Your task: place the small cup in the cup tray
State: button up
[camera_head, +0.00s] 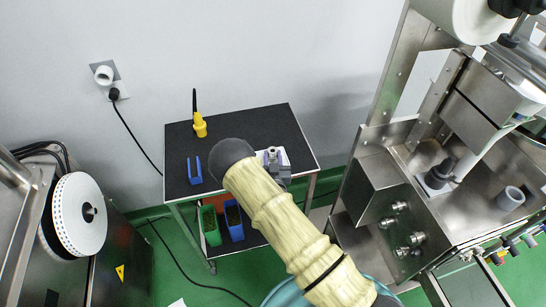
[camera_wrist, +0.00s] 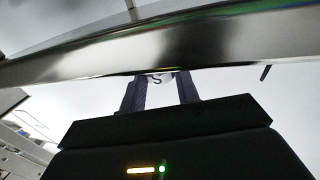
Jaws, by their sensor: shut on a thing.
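In the wrist view the two dark fingers of my gripper (camera_wrist: 160,88) reach up from its black body. A small pale thing with a dark curved line, which looks like the small cup (camera_wrist: 165,77), shows between the fingertips, mostly cut off by a metal bar in the picture. In the head view my pale sleeved arm reaches over the black-topped table, and I cannot make out the gripper there. A grey object (camera_head: 274,162) with a white piece beside it stands near the table's right end; I cannot tell whether it is the cup tray.
The black-topped table (camera_head: 285,118) holds a yellow tool (camera_head: 199,124) and a blue holder (camera_head: 195,170). Green and blue bins sit below. A steel machine (camera_head: 410,165) with a grey cylinder (camera_head: 511,197) stands right. A reel machine (camera_head: 78,215) stands left. A shiny metal bar (camera_wrist: 160,45) crosses the wrist view.

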jog(key=shift+f, duration=0.2)
jog(key=o, duration=1)
jog(key=shift+r, duration=0.1)
